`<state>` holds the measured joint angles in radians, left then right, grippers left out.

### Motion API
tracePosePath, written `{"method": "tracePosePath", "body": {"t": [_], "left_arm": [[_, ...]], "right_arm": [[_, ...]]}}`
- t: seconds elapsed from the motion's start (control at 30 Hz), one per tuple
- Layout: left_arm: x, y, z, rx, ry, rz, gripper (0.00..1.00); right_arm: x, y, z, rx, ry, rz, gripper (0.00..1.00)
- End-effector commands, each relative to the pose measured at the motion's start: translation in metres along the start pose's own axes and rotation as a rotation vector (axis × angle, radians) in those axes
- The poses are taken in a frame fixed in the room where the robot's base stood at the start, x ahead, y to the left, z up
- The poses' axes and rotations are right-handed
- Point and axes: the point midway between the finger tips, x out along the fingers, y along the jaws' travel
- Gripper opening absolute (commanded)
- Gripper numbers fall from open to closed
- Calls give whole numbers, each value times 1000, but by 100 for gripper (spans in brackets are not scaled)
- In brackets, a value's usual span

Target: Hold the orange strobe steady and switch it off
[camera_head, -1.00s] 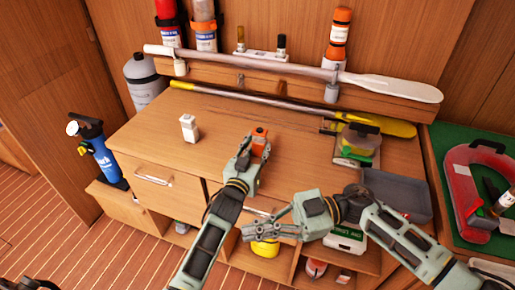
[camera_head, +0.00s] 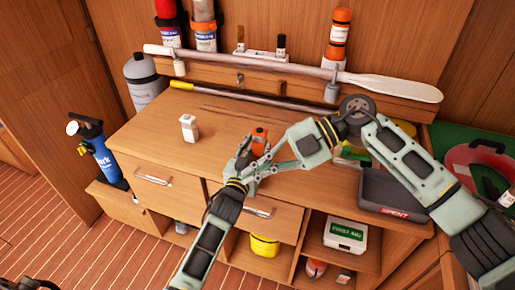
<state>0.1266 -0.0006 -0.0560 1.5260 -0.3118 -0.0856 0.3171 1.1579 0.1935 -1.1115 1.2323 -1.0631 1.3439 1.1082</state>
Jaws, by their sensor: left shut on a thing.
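The orange strobe (camera_head: 260,136) stands upright on the wooden worktop near its front edge. My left gripper (camera_head: 247,154) is shut on it from the front left and hides part of its lower body. My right gripper (camera_head: 262,168) reaches in from the right, its fingers close in front of the strobe and beside the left gripper. Whether it touches the strobe or is open or shut cannot be told. The strobe's switch cannot be made out.
A small white container (camera_head: 188,127) stands left on the worktop (camera_head: 150,120). A grey tray marked SPENT (camera_head: 395,213) sits right. Below are open shelves with a first aid box (camera_head: 347,234).

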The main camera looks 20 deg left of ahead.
Motion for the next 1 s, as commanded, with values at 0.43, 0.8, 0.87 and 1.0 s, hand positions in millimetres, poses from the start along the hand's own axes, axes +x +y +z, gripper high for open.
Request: {"method": "tracePosePath", "body": {"t": [0.43,0.8,0.87,1.0], "left_arm": [[0,0,2,-1,-4,-1,6],[0,0,2,0,-4,-1,6],[0,0,2,0,-4,-1,6],[0,0,2,0,-4,-1,6]], "right_arm": [[-9,61,62,-897,-263,-110,0],[-30,111,102,-1639,-415,-393,0],[-34,120,108,-1755,-429,-454,0],[-45,139,118,-2015,-443,-615,0]]}}
